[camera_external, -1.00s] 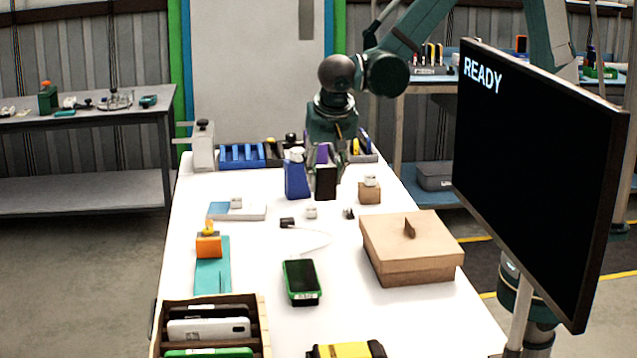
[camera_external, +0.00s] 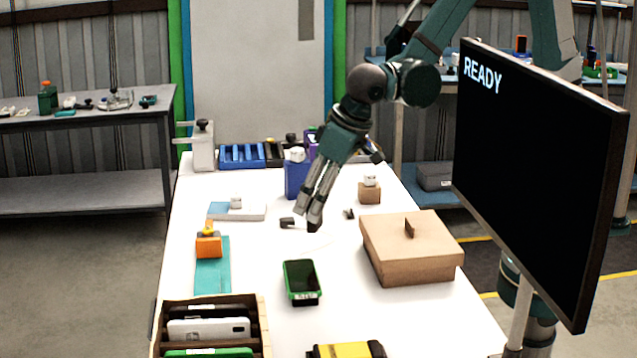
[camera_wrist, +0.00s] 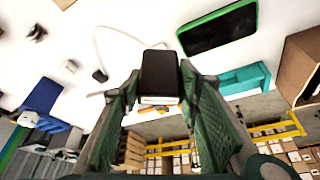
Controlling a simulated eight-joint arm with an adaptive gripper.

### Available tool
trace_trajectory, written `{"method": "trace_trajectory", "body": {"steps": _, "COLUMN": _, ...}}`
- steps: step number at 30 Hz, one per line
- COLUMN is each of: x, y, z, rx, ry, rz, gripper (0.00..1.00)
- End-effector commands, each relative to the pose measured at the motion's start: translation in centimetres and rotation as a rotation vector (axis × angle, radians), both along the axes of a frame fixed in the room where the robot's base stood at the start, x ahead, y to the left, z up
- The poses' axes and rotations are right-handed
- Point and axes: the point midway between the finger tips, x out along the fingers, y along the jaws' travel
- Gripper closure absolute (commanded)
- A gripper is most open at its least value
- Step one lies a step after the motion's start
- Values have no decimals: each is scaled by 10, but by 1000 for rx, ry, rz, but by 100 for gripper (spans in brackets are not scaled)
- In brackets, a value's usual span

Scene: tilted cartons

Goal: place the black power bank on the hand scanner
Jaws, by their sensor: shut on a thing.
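The black power bank (camera_wrist: 160,72) is between the fingertips of my gripper (camera_wrist: 160,84) in the wrist view. My gripper is shut on it. In the external view my gripper (camera_external: 315,217) slants down over the middle of the white table, and the power bank shows only as a dark patch at the fingertips. The hand scanner (camera_external: 301,280) lies flat on the table, nearer the camera than my gripper, with a green rim, dark face and white label. It also shows in the wrist view (camera_wrist: 217,28), beyond and right of the power bank. The two are apart.
A cardboard carton (camera_external: 412,262) stands right of the scanner. An orange block (camera_external: 208,245) on a teal mat is to the left. A wooden rack (camera_external: 257,315) with phones is at front left. A blue container (camera_external: 296,180) stands behind my gripper. A monitor (camera_external: 540,180) stands at right.

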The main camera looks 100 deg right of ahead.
Motion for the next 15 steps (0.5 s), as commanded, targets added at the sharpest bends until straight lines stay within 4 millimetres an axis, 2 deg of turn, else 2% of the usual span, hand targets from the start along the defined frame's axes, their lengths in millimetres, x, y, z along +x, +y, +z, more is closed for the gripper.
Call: {"method": "trace_trajectory", "body": {"steps": 15, "x": 14, "y": 88, "z": 5, "rx": 1, "ry": -1, "rz": 583, "gripper": 81}}
